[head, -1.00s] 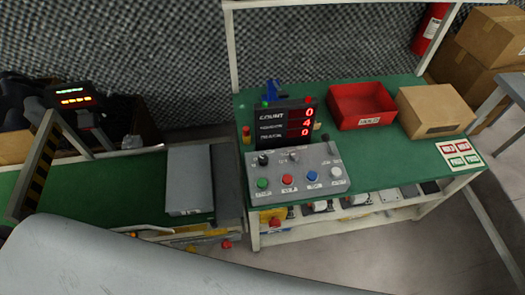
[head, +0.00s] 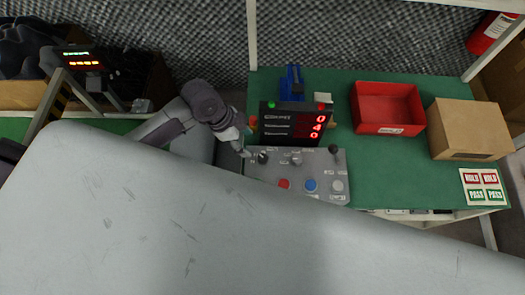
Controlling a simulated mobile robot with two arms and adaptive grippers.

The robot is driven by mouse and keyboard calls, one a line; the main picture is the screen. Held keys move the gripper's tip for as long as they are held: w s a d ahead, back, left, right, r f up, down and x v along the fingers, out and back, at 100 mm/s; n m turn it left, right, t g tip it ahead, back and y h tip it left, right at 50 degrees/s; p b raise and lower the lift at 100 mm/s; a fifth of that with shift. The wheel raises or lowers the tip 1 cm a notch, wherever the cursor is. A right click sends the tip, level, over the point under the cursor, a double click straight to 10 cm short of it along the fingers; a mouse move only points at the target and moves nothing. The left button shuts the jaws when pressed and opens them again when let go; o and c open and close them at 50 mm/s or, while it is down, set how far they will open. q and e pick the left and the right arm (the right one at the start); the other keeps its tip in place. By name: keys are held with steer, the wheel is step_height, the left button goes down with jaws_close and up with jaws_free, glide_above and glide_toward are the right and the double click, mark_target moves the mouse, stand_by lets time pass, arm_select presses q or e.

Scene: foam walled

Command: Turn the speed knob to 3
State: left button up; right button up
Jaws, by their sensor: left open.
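The grey control panel (head: 320,171) stands on the green bench. A black knob (head: 262,157) sits at its upper left and another knob (head: 297,159) at its upper middle. The labels are too small to read, so I cannot tell which is the speed knob or where it points. My left gripper (head: 244,152) is open at the panel's left edge, just left of the black knob. I cannot tell whether it touches the panel. The panel's near left corner is hidden. My right gripper is not in view.
The panel also has a red button (head: 284,184), a blue button (head: 311,185), a white button (head: 338,186) and a dark lever (head: 334,150). A count display (head: 292,124) stands close behind. A red bin (head: 387,108) and a cardboard box (head: 470,130) are to the right.

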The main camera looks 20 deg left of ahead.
mark_target(263, 158)
arm_select(q)
steer(key=x, duration=1.2)
steer(key=shift+w, duration=0.1)
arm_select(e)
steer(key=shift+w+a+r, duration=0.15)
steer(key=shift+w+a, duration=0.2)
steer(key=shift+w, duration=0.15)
arm_select(q)
steer(key=shift+r, duration=0.1)
jaws_close()
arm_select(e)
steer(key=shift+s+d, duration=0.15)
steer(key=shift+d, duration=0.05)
arm_select(q)
steer(key=shift+p, duration=0.3)
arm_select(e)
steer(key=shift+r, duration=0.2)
